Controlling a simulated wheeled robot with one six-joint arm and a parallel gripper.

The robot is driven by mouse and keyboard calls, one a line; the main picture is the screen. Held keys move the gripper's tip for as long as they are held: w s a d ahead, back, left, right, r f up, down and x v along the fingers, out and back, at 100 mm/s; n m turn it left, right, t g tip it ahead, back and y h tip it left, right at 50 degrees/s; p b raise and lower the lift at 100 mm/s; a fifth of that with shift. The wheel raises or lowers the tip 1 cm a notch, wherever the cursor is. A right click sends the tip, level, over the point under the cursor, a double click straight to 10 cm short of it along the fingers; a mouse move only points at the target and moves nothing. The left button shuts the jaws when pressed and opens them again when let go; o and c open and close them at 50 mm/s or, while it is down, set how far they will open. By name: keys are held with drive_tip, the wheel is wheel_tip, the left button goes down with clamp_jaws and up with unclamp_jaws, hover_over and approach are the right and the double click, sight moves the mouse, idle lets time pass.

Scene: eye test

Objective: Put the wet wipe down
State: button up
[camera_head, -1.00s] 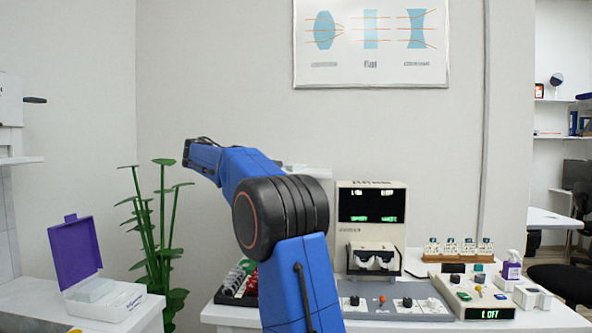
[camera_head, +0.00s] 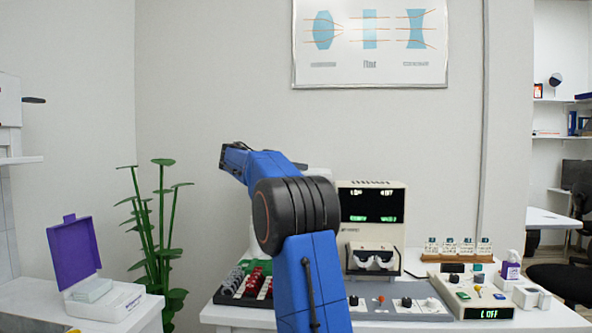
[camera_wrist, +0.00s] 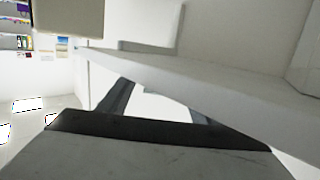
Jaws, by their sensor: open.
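An open white box with a purple lid (camera_head: 76,250) stands on the left counter, and a pale block (camera_head: 92,289), perhaps wipes, lies in it. I cannot make out a single wet wipe for certain in either view. In the wrist view, two dark finger-like parts of my gripper (camera_wrist: 157,98) stand apart beyond a black edge. A plain white area shows between them; I cannot tell what it is.
A black tray (camera_head: 226,299) of red and dark pieces sits left of my arm on the white table. A display machine (camera_head: 371,202), a grey control panel (camera_head: 420,314) and a keypad box (camera_head: 470,298) stand to the right. A plant (camera_head: 160,230) stands between counter and table.

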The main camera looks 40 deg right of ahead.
drive_tip(key=shift+d+f, duration=0.15)
drive_tip(key=shift+d, duration=0.5)
drive_tip(key=c, duration=1.2)
wheel_tip(320, 180, up, 10)
